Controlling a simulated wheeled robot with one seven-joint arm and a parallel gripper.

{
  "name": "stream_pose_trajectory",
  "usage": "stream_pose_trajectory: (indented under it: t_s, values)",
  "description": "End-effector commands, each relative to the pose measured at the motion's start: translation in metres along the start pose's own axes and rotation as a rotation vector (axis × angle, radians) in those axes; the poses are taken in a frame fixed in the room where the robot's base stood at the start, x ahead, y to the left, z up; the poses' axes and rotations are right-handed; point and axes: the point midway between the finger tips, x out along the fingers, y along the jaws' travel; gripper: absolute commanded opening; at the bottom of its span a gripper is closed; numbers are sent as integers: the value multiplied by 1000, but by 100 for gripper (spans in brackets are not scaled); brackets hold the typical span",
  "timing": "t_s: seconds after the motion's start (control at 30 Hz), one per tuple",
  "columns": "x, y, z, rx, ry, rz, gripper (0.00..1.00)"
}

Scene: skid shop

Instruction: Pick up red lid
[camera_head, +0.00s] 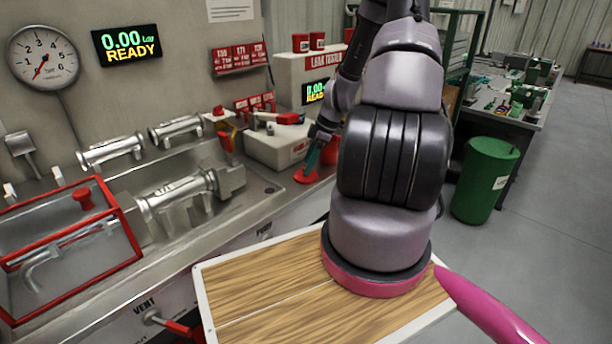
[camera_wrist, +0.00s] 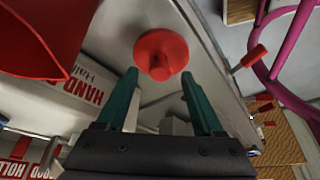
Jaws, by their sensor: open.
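The red lid (camera_wrist: 160,52) is round with a knob on its middle and lies on the grey metal bench top. In the head view the red lid (camera_head: 303,177) is near the bench's front edge, right of the white box. My gripper (camera_wrist: 159,76) is open, its two teal fingers spread, with the lid just beyond the fingertips in the wrist view. In the head view my gripper (camera_head: 314,158) hangs just over the lid, and its fingers partly overlap it. I cannot tell whether they touch it.
A large red object (camera_wrist: 38,38) fills the wrist view's upper left. Metal pipe fittings (camera_head: 180,190) and a red-framed clear guard (camera_head: 70,245) occupy the bench further left.

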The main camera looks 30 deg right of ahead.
Motion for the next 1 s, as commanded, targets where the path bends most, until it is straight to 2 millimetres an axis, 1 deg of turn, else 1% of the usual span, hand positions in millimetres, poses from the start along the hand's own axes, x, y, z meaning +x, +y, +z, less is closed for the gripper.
stream_pose_trajectory:
  t_s: [0.03,0.1,0.3,0.33,0.37,0.4,0.47,0.5,0.83,1.0]
  values:
    - [5,0,0,-1,0,-1,69]
    - [9,0,0,1,0,0,69]
    - [9,0,0,1,0,1,69]
    - [9,0,0,1,0,1,65]
    - [9,0,0,1,0,1,53]
    - [9,0,0,1,0,1,38]
    - [9,0,0,1,0,1,15]
    - [9,0,0,1,0,2,0]
    - [8,1,-1,0,0,2,0]
    - [-4,1,-5,-2,-1,4,0]
